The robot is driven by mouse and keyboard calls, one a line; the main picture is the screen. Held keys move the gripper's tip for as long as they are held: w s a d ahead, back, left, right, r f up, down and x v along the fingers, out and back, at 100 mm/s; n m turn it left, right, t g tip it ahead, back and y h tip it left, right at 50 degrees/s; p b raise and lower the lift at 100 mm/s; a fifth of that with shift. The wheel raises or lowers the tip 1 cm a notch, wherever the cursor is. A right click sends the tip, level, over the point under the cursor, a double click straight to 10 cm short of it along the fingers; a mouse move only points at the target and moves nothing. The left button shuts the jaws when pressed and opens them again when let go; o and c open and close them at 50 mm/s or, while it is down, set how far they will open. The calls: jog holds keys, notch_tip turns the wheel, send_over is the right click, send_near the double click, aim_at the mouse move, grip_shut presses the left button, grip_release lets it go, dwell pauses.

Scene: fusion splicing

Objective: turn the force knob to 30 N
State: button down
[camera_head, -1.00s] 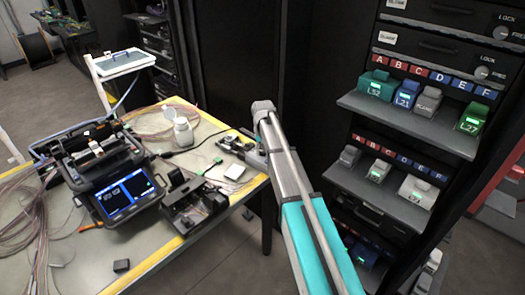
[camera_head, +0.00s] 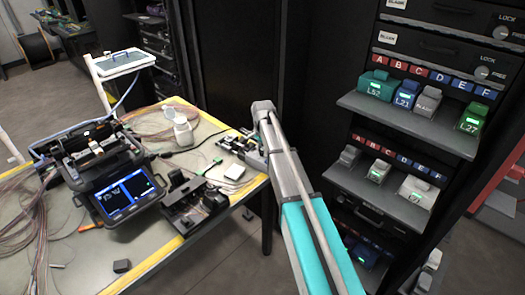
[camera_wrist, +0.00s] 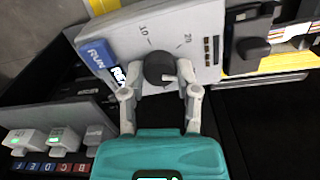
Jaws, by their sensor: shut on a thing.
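The force knob (camera_wrist: 160,68) is a dark round knob on the light grey face of a device (camera_wrist: 205,28) in the wrist view. Printed marks "10" and "20" show around its far side; a "30" mark is not readable. My gripper (camera_wrist: 160,84) has one finger on each side of the knob and is shut on it.
A splicer with a lit screen (camera_head: 128,195) and a white bottle (camera_head: 183,131) stand on the table (camera_head: 140,270). A rack shelf (camera_head: 410,125) with labelled modules stands to the right.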

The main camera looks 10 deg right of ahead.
jog(key=shift+s+m, duration=0.1)
jog(key=shift+m, duration=0.7)
jog(key=shift+c, duration=1.7)
grip_release()
jog(key=shift+n, duration=0.3)
